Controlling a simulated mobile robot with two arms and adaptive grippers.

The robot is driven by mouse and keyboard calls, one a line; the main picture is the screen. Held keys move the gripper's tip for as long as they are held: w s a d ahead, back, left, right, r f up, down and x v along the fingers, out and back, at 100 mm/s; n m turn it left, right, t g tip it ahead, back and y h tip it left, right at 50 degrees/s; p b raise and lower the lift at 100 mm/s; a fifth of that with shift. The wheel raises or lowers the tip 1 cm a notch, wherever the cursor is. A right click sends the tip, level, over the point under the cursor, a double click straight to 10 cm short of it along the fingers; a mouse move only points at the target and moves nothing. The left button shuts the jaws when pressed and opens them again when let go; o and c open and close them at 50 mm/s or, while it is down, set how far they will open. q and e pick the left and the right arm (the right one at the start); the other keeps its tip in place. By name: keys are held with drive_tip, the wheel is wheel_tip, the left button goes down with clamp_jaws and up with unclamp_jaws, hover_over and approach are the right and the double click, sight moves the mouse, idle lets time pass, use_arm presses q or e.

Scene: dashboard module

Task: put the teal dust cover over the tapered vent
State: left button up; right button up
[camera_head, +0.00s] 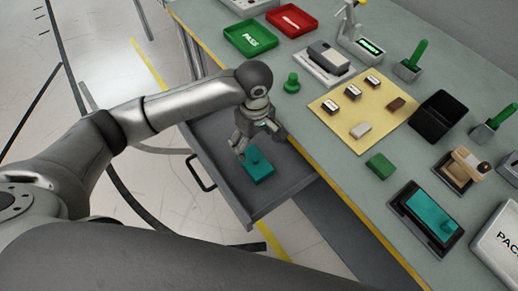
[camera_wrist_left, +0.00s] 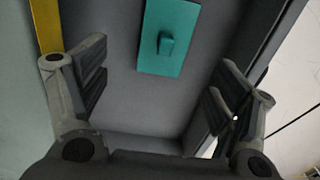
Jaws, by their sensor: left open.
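A flat teal cover with a small raised grip (camera_head: 259,174) lies inside the open grey drawer (camera_head: 222,181). It also shows in the left wrist view (camera_wrist_left: 176,65), flat on the drawer floor, beyond my fingers. My left gripper (camera_head: 259,142) is open and empty, pointing down into the drawer above the cover and apart from it. A second teal piece with a knob (camera_head: 424,213) sits in a black tray on the table at the right. I cannot tell which thing is the tapered vent. My right gripper is not in view.
The drawer's walls stand close around the cover. On the table are a yellow board (camera_head: 345,126) with several small parts, a green block (camera_head: 381,166), a black open box (camera_head: 439,116), and green (camera_head: 250,38) and red (camera_head: 291,20) trays. The table's near edge is yellow.

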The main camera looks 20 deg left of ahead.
sight(254, 157)
use_arm(q)
drive_tip(key=f, duration=0.2)
drive_tip(key=s+f, duration=0.1)
drive_tip(key=f, duration=0.1)
drive_tip(key=shift+f, duration=0.5)
drive_tip(key=f, duration=0.4)
drive_tip(key=shift+w+a+f, duration=0.2)
drive_tip(key=shift+f, duration=0.25)
drive_tip(key=shift+c, duration=1.6)
drive_tip(key=c, duration=0.5)
drive_tip(key=shift+c, duration=1.3)
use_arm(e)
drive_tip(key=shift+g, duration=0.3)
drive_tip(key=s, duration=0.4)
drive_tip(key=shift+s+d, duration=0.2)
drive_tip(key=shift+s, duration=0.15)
